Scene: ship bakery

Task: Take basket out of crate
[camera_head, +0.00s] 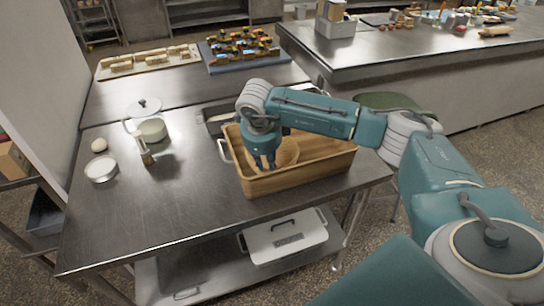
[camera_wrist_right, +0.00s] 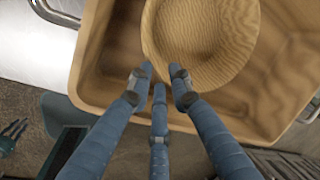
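The crate (camera_head: 320,172) is a shallow light-wood box on the steel table. A round woven basket (camera_head: 288,150) sits inside it, toward its left half. My right gripper (camera_head: 265,165) points down into the crate at the basket's near left side, hiding part of it. In the right wrist view, the gripper's fingertips (camera_wrist_right: 159,78) are at the rim of the basket (camera_wrist_right: 200,35). Two fingertips overlap the rim and the third is just outside it. Whether they press on the rim is unclear. The crate (camera_wrist_right: 110,75) surrounds the basket. My left gripper is out of view.
A pot (camera_head: 152,129), a pale bowl (camera_head: 101,170) and a small jar (camera_head: 145,156) stand left of the crate. A dark tin (camera_head: 216,115) sits behind it. The table's front left is clear. A lidded white container (camera_head: 286,238) is on the lower shelf.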

